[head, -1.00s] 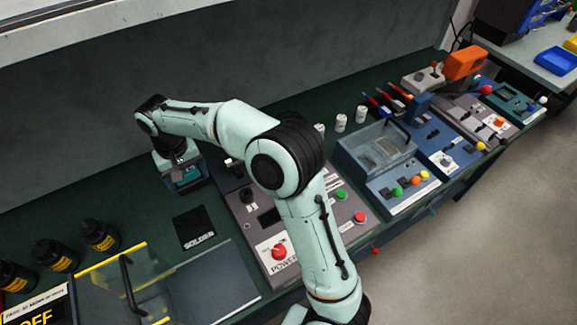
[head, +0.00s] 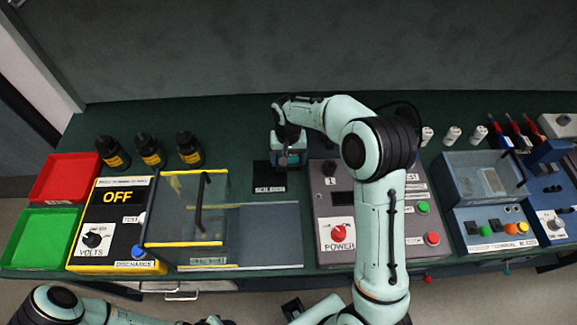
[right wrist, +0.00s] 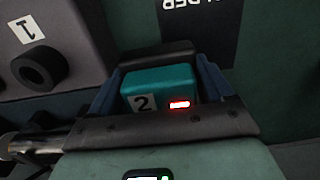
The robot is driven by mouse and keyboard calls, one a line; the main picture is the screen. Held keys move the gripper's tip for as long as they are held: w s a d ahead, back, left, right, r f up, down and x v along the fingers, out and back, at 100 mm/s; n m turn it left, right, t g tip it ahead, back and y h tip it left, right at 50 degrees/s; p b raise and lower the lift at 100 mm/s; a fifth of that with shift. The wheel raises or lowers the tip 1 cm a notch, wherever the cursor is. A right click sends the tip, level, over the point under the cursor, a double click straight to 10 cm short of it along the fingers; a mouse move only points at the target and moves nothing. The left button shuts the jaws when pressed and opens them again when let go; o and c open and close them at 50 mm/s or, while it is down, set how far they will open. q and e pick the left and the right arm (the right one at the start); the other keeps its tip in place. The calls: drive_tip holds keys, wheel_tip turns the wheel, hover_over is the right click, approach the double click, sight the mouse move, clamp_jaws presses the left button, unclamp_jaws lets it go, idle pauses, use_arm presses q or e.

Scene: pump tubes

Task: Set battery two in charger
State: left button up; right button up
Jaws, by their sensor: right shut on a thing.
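Battery two (right wrist: 158,82) is a teal block with a white "2" label and a red lit light in the right wrist view. My right gripper (head: 288,162) is shut on it, with a dark blue finger on each side. In the head view the battery (head: 291,158) shows as a small teal patch beside the black solder pad (head: 268,178); whether it touches the bench is unclear. A grey unit (head: 322,205) with a "1" label and a power knob stands just right of it, partly hidden by my right arm. No label reading charger is legible.
A blue-grey unit (head: 488,215) with coloured buttons stands right. The bench behind my right gripper is clear.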

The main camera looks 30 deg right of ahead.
sight(289, 173)
drive_tip(key=shift+f, duration=2.25)
drive_tip(key=shift+f, duration=0.15)
drive_tip(key=o, duration=1)
drive_tip(key=shift+o, duration=0.2)
